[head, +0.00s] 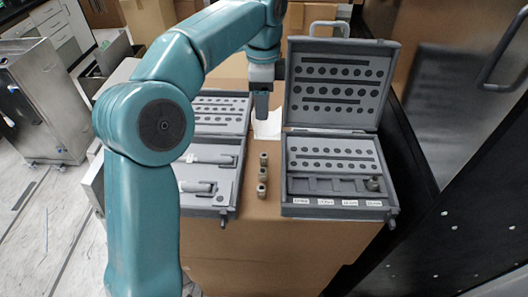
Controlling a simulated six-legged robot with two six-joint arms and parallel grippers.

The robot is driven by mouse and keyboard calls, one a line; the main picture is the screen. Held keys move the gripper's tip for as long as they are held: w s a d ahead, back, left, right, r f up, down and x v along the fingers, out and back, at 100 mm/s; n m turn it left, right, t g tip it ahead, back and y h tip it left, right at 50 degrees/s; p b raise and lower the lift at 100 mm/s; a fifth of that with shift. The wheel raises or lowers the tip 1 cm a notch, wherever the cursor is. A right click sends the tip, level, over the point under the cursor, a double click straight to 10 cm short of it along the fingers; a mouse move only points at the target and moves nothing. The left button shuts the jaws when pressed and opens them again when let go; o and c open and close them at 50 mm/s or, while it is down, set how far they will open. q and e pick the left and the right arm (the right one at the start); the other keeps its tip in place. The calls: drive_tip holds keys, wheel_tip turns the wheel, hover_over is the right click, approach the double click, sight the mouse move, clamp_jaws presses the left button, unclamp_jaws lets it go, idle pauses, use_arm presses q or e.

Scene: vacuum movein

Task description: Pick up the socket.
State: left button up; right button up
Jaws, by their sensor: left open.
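Several small sockets are in view. A short row of them stands on the cardboard box top between two open grey cases: a far socket (263,159), a middle socket (262,175) and a near socket (261,190). One dark socket (373,184) sits in the right end of the front tray of the right case (300,208). My left gripper (261,114) is open and points down, beyond the row and apart from it. Its fingers are seen edge-on, with nothing visible between them. My right gripper is not in view.
The left case (228,196) holds tools and is partly hidden behind my left arm. The right case's raised lid (338,84) stands close to the right of my gripper. A white paper (270,124) lies behind the row.

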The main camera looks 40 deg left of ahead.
use_arm(q)
drive_tip(key=b, duration=0.1)
hover_over(264, 155)
drive_tip(key=f, duration=1)
drive_tip(key=shift+a+f, duration=0.25)
drive_tip(key=shift+s+d+f, duration=0.1)
drive_tip(key=shift+d+f, duration=0.1)
drive_tip(key=shift+f, duration=0.25)
wheel_tip(264, 155, down, 5)
drive_tip(key=shift+r+p, duration=0.15)
drive_tip(key=shift+p, duration=0.3)
clamp_jaws()
